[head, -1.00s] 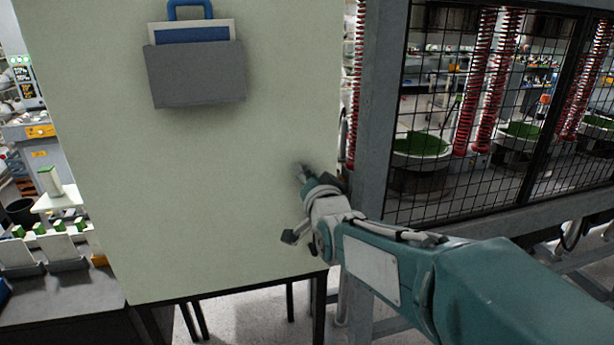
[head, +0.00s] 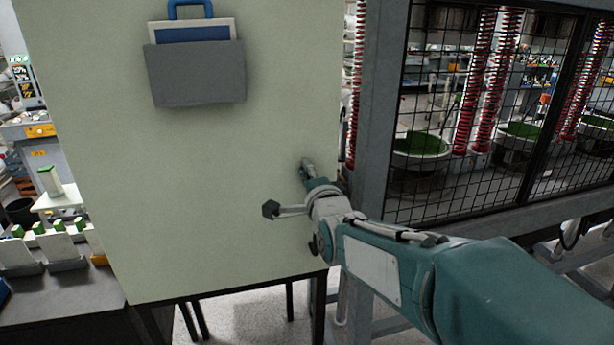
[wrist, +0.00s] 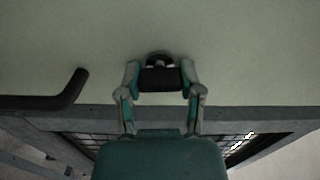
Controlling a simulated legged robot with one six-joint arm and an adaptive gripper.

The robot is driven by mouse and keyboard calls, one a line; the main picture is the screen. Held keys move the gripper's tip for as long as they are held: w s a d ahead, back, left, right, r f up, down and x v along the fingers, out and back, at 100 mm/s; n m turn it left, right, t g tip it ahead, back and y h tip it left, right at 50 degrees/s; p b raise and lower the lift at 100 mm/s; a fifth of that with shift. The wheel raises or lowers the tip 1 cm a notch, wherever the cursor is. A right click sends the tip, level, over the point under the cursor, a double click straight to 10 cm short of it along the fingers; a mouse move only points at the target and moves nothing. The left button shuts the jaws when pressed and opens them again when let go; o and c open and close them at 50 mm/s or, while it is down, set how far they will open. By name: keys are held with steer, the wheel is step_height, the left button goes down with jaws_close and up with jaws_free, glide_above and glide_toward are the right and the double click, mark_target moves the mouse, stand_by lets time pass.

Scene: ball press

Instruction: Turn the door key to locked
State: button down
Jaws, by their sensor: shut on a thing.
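The door is a pale green-grey panel (head: 220,200) that fills the left half of the head view. My gripper (head: 306,168) is at its right edge, low on the panel. In the wrist view, my gripper (wrist: 160,80) has its two fingers on either side of the dark key (wrist: 160,79) and is shut on it. A round lock (wrist: 159,57) shows just beyond the key, against the door. In the head view the key and lock are hidden by my gripper and wrist.
A dark bent door handle (wrist: 55,101) is left of my gripper in the wrist view. A grey document holder (head: 196,74) hangs high on the door. A grey post (head: 378,120) and black mesh fence (head: 450,185) stand to the right.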

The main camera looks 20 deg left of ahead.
steer(key=shift+d+f+m, duration=0.1)
steer(key=shift+f+m, duration=0.15)
steer(key=shift+m, duration=0.35)
steer(key=shift+c, duration=1.2)
jaws_free()
steer(key=shift+r, duration=0.1)
steer(key=shift+s+d, duration=0.15)
steer(key=shift+s, duration=0.1)
steer(key=v, duration=1.1)
steer(key=shift+d, duration=0.2)
steer(key=shift+s, duration=0.1)
